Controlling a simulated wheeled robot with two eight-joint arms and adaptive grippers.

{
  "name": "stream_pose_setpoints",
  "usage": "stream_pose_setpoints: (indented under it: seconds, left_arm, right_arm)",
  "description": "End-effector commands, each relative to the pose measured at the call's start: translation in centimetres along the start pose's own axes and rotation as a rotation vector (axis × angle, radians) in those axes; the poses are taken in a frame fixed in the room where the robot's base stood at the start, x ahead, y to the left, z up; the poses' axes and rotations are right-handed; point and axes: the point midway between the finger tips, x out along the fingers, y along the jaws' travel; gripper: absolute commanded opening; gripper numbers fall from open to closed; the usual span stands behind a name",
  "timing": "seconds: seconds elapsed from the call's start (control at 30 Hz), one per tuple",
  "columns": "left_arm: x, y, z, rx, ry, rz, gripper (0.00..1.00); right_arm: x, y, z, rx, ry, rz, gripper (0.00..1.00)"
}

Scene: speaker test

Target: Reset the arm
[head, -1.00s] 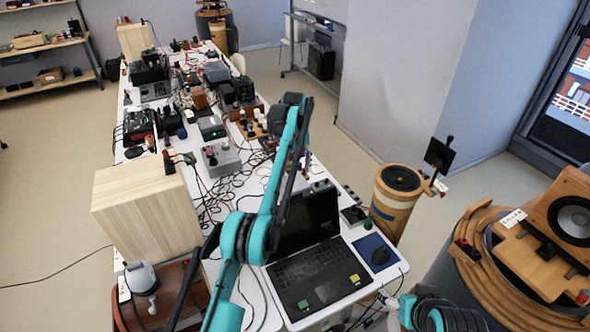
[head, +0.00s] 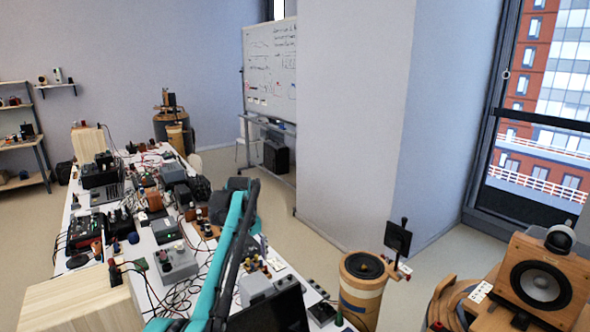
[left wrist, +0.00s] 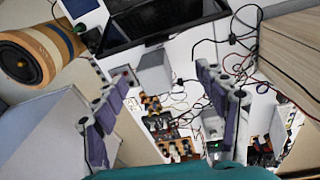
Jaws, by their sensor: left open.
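My left arm (head: 232,250) rises teal and black from the bottom of the head view, bent over the cluttered table. My left gripper shows in the left wrist view (left wrist: 163,112), with its two purple-padded fingers spread apart and nothing between them. It hangs above the table among cables and small devices. In the head view it is mostly hidden behind the arm. My right arm and gripper are not in view.
The long white table (head: 88,202) carries several devices and cables. A pale wooden box (head: 78,302) stands left of my arm and a laptop (head: 275,312) right of it. A cylindrical speaker (head: 362,290) and a wooden speaker (head: 541,283) stand at the right. Floor beyond is clear.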

Motion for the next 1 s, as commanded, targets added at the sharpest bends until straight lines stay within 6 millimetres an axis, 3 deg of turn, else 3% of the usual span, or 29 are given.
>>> stream_pose_setpoints:
  seconds: [0.23, 0.47, 0.63, 0.77, 1.0]
  left_arm:
    - [-3.6, -3.8, 5.0, 0.111, 0.103, 0.049, 0.72]
    - [-4.3, -8.5, 11.8, 0.214, 0.205, 0.084, 0.72]
    - [-2.7, -12.4, 17.8, 0.292, 0.282, 0.102, 0.72]
    - [-0.1, -15.5, 22.5, 0.350, 0.343, 0.111, 0.72]
    - [6.7, -20.6, 30.5, 0.447, 0.450, 0.118, 0.72]
  right_arm:
    - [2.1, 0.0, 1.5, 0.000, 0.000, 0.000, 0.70]
    - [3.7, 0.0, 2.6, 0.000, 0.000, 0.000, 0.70]
    - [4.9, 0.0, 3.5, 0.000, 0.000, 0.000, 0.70]
    - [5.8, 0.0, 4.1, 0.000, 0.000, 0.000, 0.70]
    - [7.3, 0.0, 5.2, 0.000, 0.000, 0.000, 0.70]
